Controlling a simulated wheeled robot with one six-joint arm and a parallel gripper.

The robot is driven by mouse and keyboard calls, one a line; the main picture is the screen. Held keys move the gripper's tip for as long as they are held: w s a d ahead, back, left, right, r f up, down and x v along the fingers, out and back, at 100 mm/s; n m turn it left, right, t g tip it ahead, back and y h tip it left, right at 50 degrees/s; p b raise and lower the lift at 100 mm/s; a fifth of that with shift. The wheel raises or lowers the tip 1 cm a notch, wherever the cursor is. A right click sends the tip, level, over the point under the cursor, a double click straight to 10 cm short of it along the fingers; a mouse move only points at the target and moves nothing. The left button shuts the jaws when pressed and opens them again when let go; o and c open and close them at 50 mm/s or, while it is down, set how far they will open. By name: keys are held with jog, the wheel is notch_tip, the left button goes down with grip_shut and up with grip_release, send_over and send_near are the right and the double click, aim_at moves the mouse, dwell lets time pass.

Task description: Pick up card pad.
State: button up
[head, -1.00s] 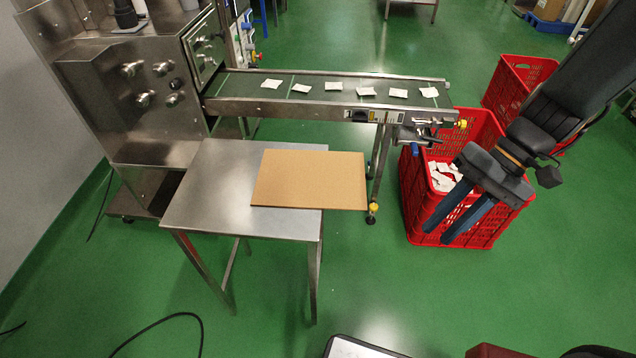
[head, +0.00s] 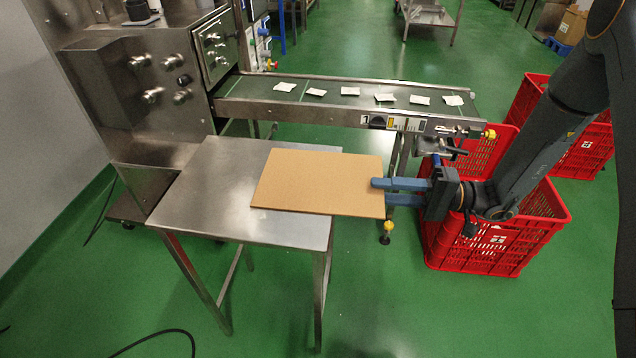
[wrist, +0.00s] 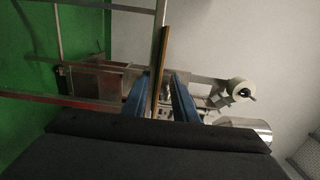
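The card pad (head: 320,180) is a flat tan board lying on the steel table (head: 190,195), its right part jutting past the table's right edge. My gripper (head: 381,191) is at that overhanging right edge, with its blue fingers pointing left. One finger shows over the pad's top and the other shows lower by its edge. In the wrist view the pad (wrist: 161,68) appears edge-on between the two fingers, with a gap visible on at least one side. The fingers are apart and do not look clamped on it.
A conveyor (head: 345,105) with several white teabags runs behind the table, joined to a steel machine (head: 140,90). A red crate (head: 490,250) stands below my arm, another red crate (head: 585,155) behind it. Green floor in front is clear apart from a black cable (head: 160,335).

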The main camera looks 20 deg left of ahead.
aim_at(351, 186)
jog(key=shift+w+x, duration=0.1)
jog(key=shift+x, duration=1.75)
jog(key=shift+w+x, duration=0.15)
jog(key=shift+x, duration=1.75)
jog(key=shift+f, duration=0.1)
grip_shut()
